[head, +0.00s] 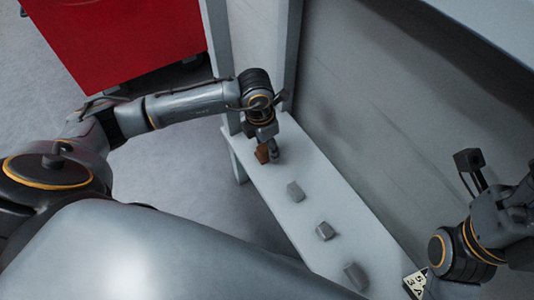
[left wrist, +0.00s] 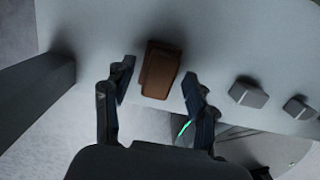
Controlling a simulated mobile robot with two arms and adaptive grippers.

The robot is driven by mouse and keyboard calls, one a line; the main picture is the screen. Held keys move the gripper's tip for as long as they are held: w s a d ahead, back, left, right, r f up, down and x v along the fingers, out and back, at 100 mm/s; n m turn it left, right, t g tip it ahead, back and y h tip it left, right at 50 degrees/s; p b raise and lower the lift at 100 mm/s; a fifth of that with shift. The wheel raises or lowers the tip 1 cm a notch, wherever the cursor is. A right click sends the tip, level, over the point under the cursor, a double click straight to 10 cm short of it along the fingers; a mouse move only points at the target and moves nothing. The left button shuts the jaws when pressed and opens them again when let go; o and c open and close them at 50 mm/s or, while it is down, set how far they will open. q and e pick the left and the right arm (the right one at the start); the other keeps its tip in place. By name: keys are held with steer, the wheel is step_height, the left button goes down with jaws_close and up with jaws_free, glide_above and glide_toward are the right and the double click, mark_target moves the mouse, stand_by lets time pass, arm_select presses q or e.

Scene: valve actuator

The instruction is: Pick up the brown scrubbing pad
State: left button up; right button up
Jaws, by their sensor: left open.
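The brown scrubbing pad (head: 263,153) lies near the far end of the narrow white table (head: 318,190) in the head view. In the left wrist view the brown pad (left wrist: 160,70) is a rounded block ahead of my left gripper (left wrist: 156,95). My left gripper (head: 269,148) is open, with its fingers on either side of the near part of the pad.
Several grey blocks stand in a row along the table, among them one (head: 295,191), one (head: 325,231) and one (head: 355,275). A numbered card (head: 416,283) is at the near right. A grey post (head: 285,50) and wall rise beside the table. A red cabinet (head: 120,40) stands back left.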

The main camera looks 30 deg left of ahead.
arm_select(q)
steer(key=shift+f, duration=0.4)
steer(key=shift+c, duration=0.2)
jaws_close()
steer(key=shift+r, duration=0.1)
